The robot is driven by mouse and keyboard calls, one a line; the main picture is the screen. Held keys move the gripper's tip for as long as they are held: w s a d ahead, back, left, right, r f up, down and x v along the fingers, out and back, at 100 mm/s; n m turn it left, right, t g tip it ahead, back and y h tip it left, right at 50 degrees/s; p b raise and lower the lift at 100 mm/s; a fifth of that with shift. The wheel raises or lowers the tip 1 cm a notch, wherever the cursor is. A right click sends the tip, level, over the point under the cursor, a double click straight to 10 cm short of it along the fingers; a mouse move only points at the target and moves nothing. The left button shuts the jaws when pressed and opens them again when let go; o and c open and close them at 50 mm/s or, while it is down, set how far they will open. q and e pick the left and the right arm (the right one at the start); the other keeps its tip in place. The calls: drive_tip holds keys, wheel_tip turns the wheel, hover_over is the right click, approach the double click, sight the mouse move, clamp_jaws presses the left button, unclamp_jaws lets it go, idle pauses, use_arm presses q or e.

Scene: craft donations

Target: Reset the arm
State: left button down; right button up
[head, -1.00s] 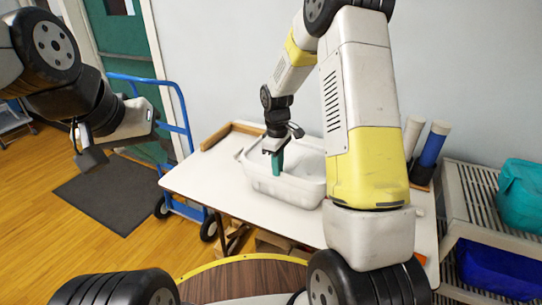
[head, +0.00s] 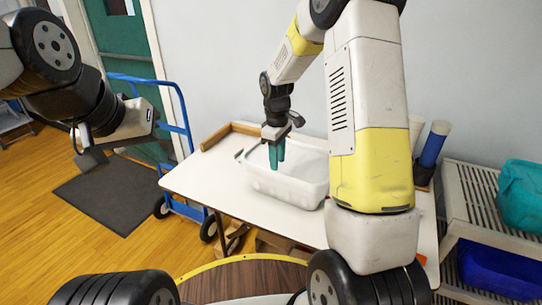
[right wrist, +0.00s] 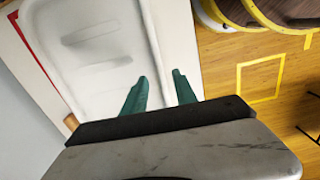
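My right gripper (head: 277,155) has teal fingers pointing down over the white bin (head: 287,190) on the table. My left gripper (head: 120,135) hangs at the left, over the floor and well away from the table. Its fingers are not clear enough to tell whether they are open.
The white table (head: 195,178) stands against the wall, with a wooden strip (head: 216,137) at its back left. A blue tube (head: 433,146) stands at the back right. A blue hand truck (head: 180,150) is left of the table. A rack (head: 470,190) holding teal and blue bins is at the right.

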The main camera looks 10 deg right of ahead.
drive_tip(key=s+d+r+m+t+y, duration=0.1)
drive_tip(key=s+r+m, duration=0.1)
drive_tip(key=s+r, duration=0.35)
drive_tip(key=s+r+m+t, duration=0.1)
drive_tip(key=s+r, duration=0.1)
drive_tip(key=r, duration=0.7)
drive_tip(key=s+r+m+t, duration=0.2)
drive_tip(key=s+r+m, duration=0.1)
drive_tip(key=s, duration=0.5)
drive_tip(key=s+r+m+t+y, duration=0.1)
drive_tip(key=s+r+m, duration=0.3)
drive_tip(key=s, duration=0.5)
drive_tip(key=shift+s+d+t+y, duration=0.15)
drive_tip(key=shift+d+t+y, duration=0.15)
drive_tip(key=shift+t, duration=0.4)
